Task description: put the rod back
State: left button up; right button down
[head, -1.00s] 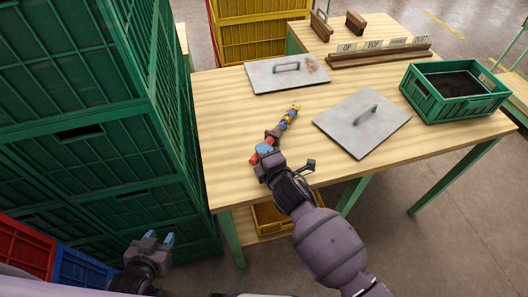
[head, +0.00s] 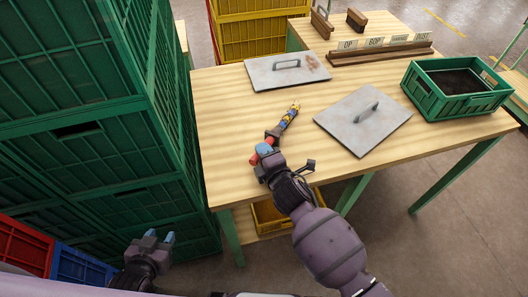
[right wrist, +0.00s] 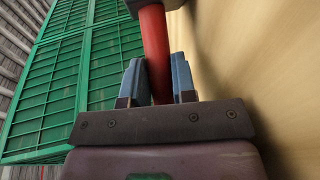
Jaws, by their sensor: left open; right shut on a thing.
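The rod (head: 288,117) has a red grip, a dark collar and a blue and yellow banded far end. It lies slanted at the wooden table's front left part; whether it touches the table top, I cannot tell. My right gripper (head: 264,152) is shut on its red part. In the right wrist view the red shaft (right wrist: 154,45) runs between the two blue fingertips of my right gripper (right wrist: 156,80), with the dark collar at the top. My left gripper (head: 155,240) is open and empty, low beside the green crates and away from the table.
Two grey lids with handles (head: 287,70) (head: 362,120) lie on the table (head: 225,115). A green crate of dark material (head: 430,105) stands at the right. A labelled wooden rack (head: 380,54) is at the back. Stacked green crates (head: 90,150) wall off the left side.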

pick_arm(q)
jog(key=shift+f, duration=0.1)
pick_arm(e)
jog(key=c, duration=1)
grip_release()
jog(key=shift+o, duration=0.8)
pick_arm(q)
jog(key=shift+s, duration=0.25)
pick_arm(e)
jog(key=shift+f, duration=0.15)
pick_arm(q)
jog(key=shift+f, duration=0.1)
jog(key=shift+w+r+p, duration=0.2)
jog(key=shift+r+p, duration=0.1)
jog(key=shift+r, duration=0.2)
jog(key=shift+w+r+p, duration=0.2)
jog(key=shift+r+p, duration=0.1)
jog(key=shift+r, duration=0.2)
pick_arm(e)
jog(key=v, duration=1)
jog(key=shift+s+d, duration=0.15)
jog(key=shift+s, duration=0.2)
